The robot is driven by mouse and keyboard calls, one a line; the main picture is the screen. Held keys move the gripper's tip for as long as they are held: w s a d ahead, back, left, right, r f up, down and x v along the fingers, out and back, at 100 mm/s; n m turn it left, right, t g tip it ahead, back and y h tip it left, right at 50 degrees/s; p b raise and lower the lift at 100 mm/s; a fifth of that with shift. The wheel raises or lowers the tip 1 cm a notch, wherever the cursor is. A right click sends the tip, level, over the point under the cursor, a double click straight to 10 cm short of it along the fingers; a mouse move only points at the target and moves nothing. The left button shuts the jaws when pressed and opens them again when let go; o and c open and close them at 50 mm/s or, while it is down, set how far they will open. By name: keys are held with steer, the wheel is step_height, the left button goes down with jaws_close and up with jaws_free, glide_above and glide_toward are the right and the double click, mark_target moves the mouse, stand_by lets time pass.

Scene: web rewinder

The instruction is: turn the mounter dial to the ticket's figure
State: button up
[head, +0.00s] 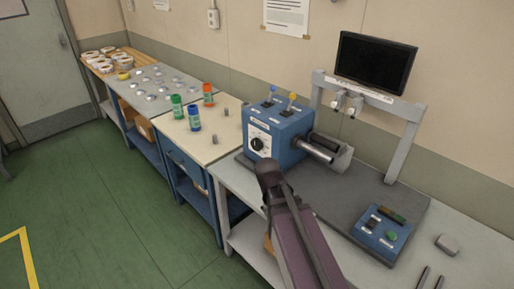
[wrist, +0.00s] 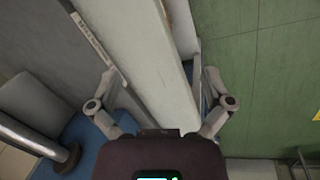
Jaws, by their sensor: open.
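The mounter is a blue box (head: 277,132) on the near bench, with a metal roller (head: 312,148) out of its right side. Its dial (head: 259,144) is a black knob on a white scale on the front face; the figures are too small to read. The dark end of my arm stands just below and in front of the dial in the head view, and the fingers cannot be made out there. In the wrist view my gripper (wrist: 160,76) is open and empty, its fingers wide apart. The dial does not show in that view. I cannot make out a ticket.
Two levers with blue and yellow tips stand on the mounter. A grey frame (head: 405,142) with a dark screen (head: 375,62) stands behind. A blue button box (head: 381,233) is at right. Colored bottles stand on the left bench. Green floor (head: 75,185) is clear at left.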

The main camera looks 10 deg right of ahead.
steer(key=w+f+n+t+h+b, duration=0.1)
steer(key=w+f+n+h+b, duration=0.1)
steer(key=w+n+h+b, duration=0.45)
steer(key=n+t+h+b, duration=0.6)
steer(key=n+t+b, duration=0.25)
steer(key=n, duration=0.65)
glide_toward(255, 145)
steer(key=v, duration=0.3)
steer(key=shift+x, duration=6.85)
steer(key=shift+w+r, duration=0.1)
steer(key=c, duration=0.9)
